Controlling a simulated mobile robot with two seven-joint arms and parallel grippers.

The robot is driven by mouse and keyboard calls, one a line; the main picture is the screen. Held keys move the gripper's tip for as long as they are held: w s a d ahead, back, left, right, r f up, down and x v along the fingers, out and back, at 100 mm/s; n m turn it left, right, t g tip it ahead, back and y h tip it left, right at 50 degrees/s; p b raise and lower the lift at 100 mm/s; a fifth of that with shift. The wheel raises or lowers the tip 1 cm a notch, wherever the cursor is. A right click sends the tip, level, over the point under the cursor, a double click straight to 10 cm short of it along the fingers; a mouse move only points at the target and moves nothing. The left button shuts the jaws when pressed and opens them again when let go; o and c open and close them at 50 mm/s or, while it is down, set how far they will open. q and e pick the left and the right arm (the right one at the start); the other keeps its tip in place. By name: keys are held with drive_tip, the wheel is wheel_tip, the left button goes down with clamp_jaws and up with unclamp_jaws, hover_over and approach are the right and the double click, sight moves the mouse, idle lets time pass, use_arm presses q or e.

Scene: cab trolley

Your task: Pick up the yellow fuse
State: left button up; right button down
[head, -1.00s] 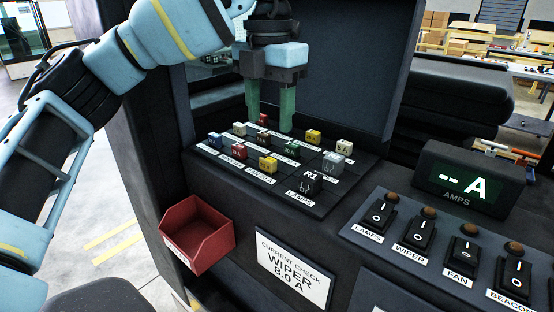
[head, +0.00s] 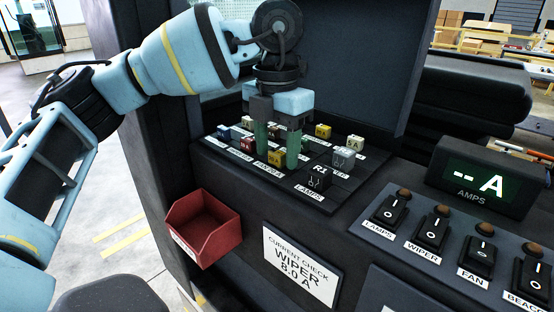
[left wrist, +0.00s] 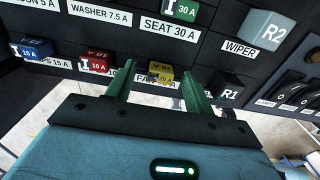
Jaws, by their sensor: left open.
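A yellow fuse (head: 274,158) sits in the front row of the fuse panel. In the left wrist view the yellow fuse (left wrist: 160,72) stands above a partly hidden label starting "FA". My left gripper (head: 278,160) is open, with its green fingers pointing down around this fuse. In the left wrist view the fingers of my left gripper (left wrist: 160,82) stand on either side of the fuse with gaps. The fuse is seated on the panel. Another yellow fuse (head: 323,130) sits farther back. My right gripper is not in view.
A red fuse (left wrist: 96,63) and a blue fuse (left wrist: 36,49) stand left of it; black relay R1 (head: 319,177) and grey relay R2 (head: 343,157) stand right. A red bin (head: 204,229) hangs in front. Switches (head: 431,229) and an amps display (head: 480,184) are at the right.

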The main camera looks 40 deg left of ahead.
sight(277, 152)
use_arm(q)
drive_tip(key=c, duration=1)
drive_tip(key=shift+c, duration=0.2)
